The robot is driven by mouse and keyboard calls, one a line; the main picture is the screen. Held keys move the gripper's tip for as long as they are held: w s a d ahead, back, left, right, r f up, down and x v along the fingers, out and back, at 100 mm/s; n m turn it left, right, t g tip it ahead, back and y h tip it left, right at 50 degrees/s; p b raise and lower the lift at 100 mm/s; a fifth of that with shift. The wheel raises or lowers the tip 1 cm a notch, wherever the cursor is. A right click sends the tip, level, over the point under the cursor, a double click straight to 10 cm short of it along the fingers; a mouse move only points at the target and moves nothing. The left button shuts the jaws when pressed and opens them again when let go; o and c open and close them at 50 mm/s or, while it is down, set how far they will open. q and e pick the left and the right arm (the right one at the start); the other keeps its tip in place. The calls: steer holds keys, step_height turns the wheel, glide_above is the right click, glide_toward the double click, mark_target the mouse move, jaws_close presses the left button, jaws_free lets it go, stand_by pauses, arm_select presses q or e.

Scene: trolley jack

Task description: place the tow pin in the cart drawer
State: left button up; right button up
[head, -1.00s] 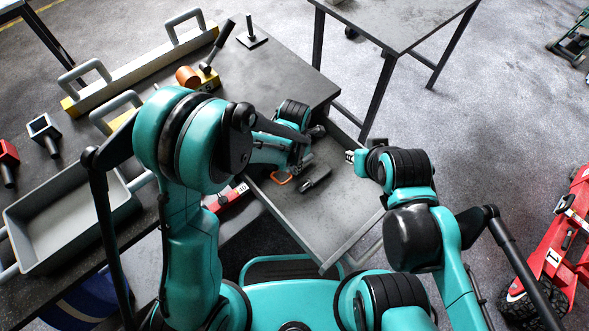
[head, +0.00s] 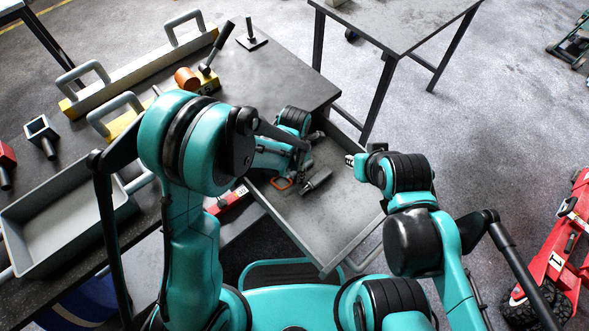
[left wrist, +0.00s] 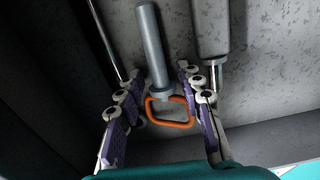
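The tow pin is a grey rod (left wrist: 152,45) with an orange loop handle (left wrist: 170,123) in the left wrist view. It appears to lie on the grey floor of the open cart drawer (head: 335,225). In the head view its orange handle (head: 282,183) shows beside my left gripper (head: 298,163); its rod is hidden there. My left gripper's fingers (left wrist: 163,95) stand apart on either side of the pin, with gaps to both. My right gripper (head: 352,161) is over the drawer's right side, away from the pin; its finger opening is not clear.
A dark cylinder (head: 315,182) with a thinner end lies in the drawer next to the pin; it also shows in the left wrist view (left wrist: 209,28). A grey tray (head: 65,225), a mallet (head: 187,79) and other tools are on the cart top. The drawer's front part is clear.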

mark_target(295, 172)
arm_select(q)
step_height(295, 172, up, 12)
steer(key=p, duration=0.4)
steer(key=s+a+r+m+t, duration=0.2)
steer(key=s+a+r+m, duration=0.1)
steer(key=a+m, duration=0.4)
steer(key=s+a+r+m+t, duration=0.2)
steer(key=a+r+m, duration=0.4)
steer(key=m, duration=0.3)
steer(key=s+a+r+m+t, duration=0.3)
steer(key=s+a+r+m, duration=0.1)
steer(key=a+m, duration=0.3)
steer(key=shift+s+a+r+m, duration=0.3)
steer(key=shift+a+m, duration=0.05)
steer(key=shift+m, duration=0.75)
steer(key=shift+d, duration=0.1)
